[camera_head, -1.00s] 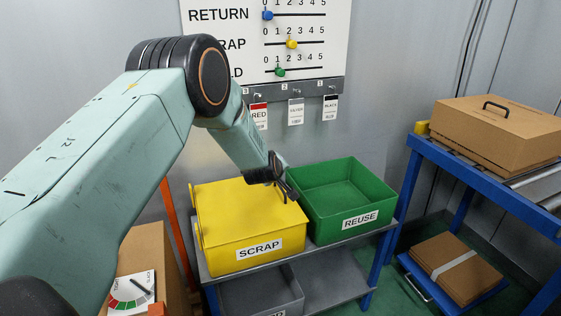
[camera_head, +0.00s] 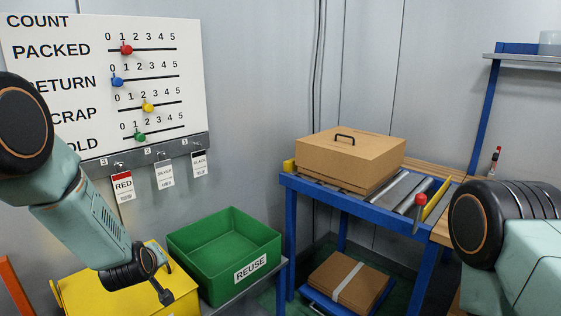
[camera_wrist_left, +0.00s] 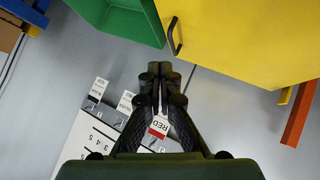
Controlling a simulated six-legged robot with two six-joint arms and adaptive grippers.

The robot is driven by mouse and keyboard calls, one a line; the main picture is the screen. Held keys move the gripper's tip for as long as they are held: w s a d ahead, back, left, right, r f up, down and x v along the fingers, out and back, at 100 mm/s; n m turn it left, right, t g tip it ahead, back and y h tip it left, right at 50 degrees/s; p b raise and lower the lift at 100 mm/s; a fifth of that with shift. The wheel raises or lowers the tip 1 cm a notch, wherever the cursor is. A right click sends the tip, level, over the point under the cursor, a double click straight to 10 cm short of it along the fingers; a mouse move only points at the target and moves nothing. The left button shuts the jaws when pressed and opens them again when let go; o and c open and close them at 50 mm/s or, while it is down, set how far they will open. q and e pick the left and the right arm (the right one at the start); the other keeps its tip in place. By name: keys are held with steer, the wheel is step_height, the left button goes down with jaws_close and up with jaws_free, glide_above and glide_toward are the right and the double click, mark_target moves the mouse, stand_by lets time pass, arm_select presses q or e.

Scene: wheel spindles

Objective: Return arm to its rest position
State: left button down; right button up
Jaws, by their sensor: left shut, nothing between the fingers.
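My left arm comes in from the left in the head view, bent downward at its black-capped joint. My left gripper (camera_head: 160,279) hangs over the yellow bin (camera_head: 79,294) and hides part of it. In the left wrist view the two dark fingers (camera_wrist_left: 163,76) are together, with nothing held between them. My right arm (camera_head: 510,235) is at the right edge of the head view. Its gripper is out of the picture.
The green REUSE bin (camera_head: 207,235) stands beside the yellow one. A count board (camera_head: 60,75) with sliders and hanging tags (camera_head: 123,187) is on the wall behind. A cardboard box (camera_head: 350,160) sits on the blue-framed roller table (camera_head: 330,205). A flat carton (camera_head: 348,283) lies below.

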arm_select(q)
steer(key=s+d+f+m+g+h, duration=0.1)
steer(key=s+d+f+m+g, duration=0.15)
steer(key=s+f, duration=0.65)
steer(key=s+d+f+m+g+h, duration=0.15)
steer(key=s+d+f+m, duration=0.3)
steer(key=s, duration=0.85)
steer(key=s+d+f+m+g, duration=0.1)
steer(key=s+f+g, duration=0.1)
steer(key=s, duration=0.9)
steer(key=s+d+f+g, duration=0.1)
steer(key=s+g, duration=0.3)
steer(key=s, duration=0.8)
steer(key=shift+s+d+f+m, duration=0.15)
steer(key=shift+f+m, duration=0.25)
steer(key=shift+f, duration=0.15)
